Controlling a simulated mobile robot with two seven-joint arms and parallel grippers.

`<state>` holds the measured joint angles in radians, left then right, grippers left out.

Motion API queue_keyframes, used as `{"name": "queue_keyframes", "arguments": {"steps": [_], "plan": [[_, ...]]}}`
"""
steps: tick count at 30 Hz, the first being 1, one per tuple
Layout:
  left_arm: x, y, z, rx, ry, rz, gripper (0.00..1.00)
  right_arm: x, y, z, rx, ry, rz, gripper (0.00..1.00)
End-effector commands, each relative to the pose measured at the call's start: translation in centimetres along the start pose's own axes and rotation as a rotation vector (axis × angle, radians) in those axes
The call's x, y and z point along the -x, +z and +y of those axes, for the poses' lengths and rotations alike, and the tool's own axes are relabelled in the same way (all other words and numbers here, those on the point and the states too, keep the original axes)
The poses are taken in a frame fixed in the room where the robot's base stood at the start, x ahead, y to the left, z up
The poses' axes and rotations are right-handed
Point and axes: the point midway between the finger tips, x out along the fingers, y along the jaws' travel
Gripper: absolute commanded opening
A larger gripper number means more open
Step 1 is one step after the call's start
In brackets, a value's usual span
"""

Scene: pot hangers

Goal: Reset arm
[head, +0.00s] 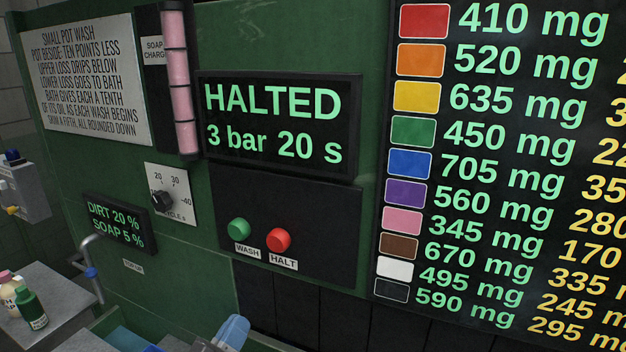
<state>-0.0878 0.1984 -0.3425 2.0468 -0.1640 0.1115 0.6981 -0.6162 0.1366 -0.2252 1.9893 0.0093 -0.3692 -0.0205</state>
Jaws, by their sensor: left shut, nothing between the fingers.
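My right gripper is not in view. The green WASH button (239,229) and red HALT button (279,239) sit on the dark panel. The display (275,125) above them reads HALTED, 3 bar 20 s.
A dial (162,200) and a small screen (119,226) reading DIRT 20 %, SOAP 5 % are at left. Bottles (33,309) stand on a grey surface at lower left, near a bent metal pipe (92,268). A colour chart (500,180) fills the right.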

Motion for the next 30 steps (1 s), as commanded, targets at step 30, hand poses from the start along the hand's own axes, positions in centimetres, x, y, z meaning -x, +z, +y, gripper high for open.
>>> {"name": "queue_keyframes", "arguments": {"steps": [30], "plan": [[30.3, 19.3, -3.2, -0.294, -0.365, -0.961, 0.00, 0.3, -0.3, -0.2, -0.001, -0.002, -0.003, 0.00]]}}
